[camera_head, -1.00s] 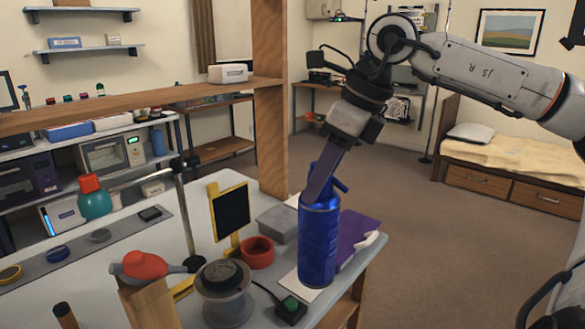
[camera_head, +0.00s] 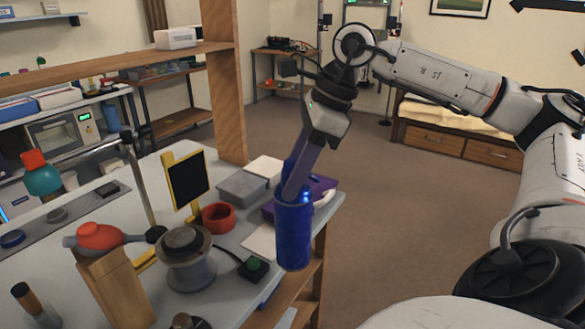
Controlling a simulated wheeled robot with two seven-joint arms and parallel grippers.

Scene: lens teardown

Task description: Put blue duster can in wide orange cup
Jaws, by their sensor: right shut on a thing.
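The blue duster can (camera_head: 293,236) is upright, in front of the table's right edge in the picture. My right gripper (camera_head: 294,190) comes down from above and is shut on the can's top; its fingertips are partly hidden by the can. A low, wide red-orange cup (camera_head: 218,217) stands on the table to the left of the can, apart from it. The cup's opening faces up and looks empty. My left gripper is not in view.
Near the cup are a grey box (camera_head: 241,187), a yellow-framed dark panel (camera_head: 186,180), a grey spool (camera_head: 186,260) and a green button box (camera_head: 253,267). A purple item (camera_head: 318,190) lies behind the can. A wooden post (camera_head: 224,90) rises behind the table.

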